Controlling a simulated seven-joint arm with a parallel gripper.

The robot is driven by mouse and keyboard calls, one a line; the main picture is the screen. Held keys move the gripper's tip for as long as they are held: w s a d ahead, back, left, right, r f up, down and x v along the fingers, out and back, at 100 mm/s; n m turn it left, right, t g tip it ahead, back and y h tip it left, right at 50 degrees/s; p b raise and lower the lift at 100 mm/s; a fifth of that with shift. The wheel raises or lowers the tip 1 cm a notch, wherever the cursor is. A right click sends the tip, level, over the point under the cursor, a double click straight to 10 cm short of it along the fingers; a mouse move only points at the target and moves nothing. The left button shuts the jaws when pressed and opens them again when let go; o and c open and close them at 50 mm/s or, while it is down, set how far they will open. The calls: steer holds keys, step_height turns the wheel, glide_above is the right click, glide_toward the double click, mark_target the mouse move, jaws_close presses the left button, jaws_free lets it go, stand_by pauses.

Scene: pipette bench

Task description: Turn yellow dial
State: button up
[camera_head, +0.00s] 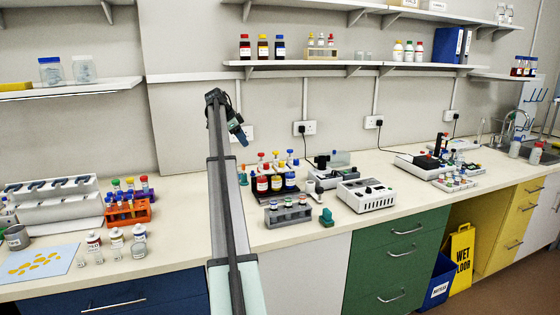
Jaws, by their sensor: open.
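I cannot make out a yellow dial anywhere in this view. Two white bench instruments carry small controls: the nearer box (366,196) has dark knobs or buttons on its top, and another unit (418,166) stands farther right. Their control colours are too small to tell. My gripper (241,136) is at the end of my raised arm, left of the instruments and above the bench near the back wall. It is small and dark here, open, and touches nothing that I can see.
A white pipette stand (50,195) and orange rack (127,211) are left. A shelf (350,67) hangs above. Bench front has bare strips.

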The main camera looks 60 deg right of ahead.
mark_target(281, 162)
steer(key=s+d+r+m+y, duration=0.1)
steer(key=s+d, duration=0.1)
steer(key=s, duration=0.3)
steer(key=s+d+r+y, duration=0.2)
steer(key=s+d, duration=0.1)
steer(key=s, duration=0.2)
steer(key=x, duration=1.4)
steer(key=shift+c, duration=0.2)
jaws_close()
steer(key=n+h, duration=0.1)
steer(key=n, duration=0.3)
steer(key=shift+a+t, duration=0.15)
steer(key=shift+t, duration=0.25)
steer(key=shift+s+n+t+h, duration=0.1)
steer(key=shift+n+t+h, duration=0.5)
steer(key=shift+n, duration=1.3)
